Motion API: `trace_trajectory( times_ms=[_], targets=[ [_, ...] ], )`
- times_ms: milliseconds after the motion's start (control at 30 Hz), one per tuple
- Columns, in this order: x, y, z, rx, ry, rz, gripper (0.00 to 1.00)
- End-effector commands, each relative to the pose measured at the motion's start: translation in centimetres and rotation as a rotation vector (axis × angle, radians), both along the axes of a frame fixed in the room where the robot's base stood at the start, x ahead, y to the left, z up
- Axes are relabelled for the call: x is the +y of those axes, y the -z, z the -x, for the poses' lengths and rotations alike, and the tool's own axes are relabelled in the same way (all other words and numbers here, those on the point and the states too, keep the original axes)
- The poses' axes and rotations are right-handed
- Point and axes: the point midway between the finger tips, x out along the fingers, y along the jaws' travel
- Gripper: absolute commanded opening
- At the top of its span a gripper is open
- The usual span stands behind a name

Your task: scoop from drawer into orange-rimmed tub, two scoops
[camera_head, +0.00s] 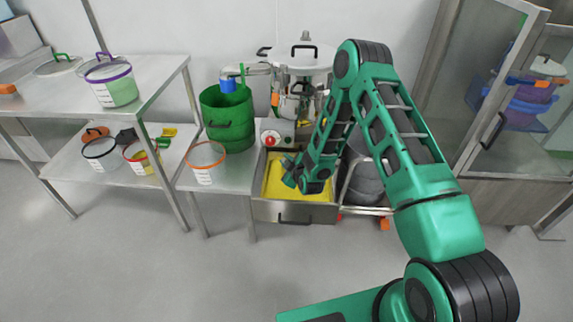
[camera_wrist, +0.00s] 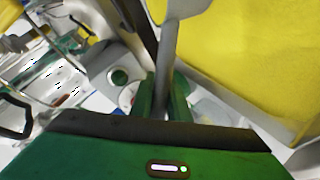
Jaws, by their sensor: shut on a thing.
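The open steel drawer (camera_head: 283,210) holds yellow powder (camera_head: 276,180) and sits below the machine; the powder also fills the upper right of the wrist view (camera_wrist: 250,60). My gripper (camera_head: 291,170) is over the drawer. In the wrist view, my gripper (camera_wrist: 165,100) is shut on the handle of a grey scoop (camera_wrist: 166,55). The scoop's head is at the top edge, in front of the powder and partly cut off; whether it touches the powder or holds any, I cannot tell. The orange-rimmed tub (camera_head: 205,172), clear with a white label, stands on the low steel table left of the drawer. I see no clear fill in it.
A green drum (camera_head: 228,122) stands behind the orange-rimmed tub. A shelf at left holds a black-rimmed tub (camera_head: 101,155) and a red-rimmed tub (camera_head: 141,158). A purple-rimmed tub (camera_head: 112,88) stands on the table above. A glass cabinet (camera_head: 490,85) is at right. The front floor is clear.

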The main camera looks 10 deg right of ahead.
Motion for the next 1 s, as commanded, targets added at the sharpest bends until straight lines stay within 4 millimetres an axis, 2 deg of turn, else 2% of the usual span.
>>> trace_trajectory(
  times_ms=[500, 1000],
  targets=[
    [0.8, -3.1, 0.2, -0.024, -0.001, 0.076, 0.0],
    [2.1, -4.5, 0.4, -0.063, -0.003, 0.227, 0.0]
  ],
)
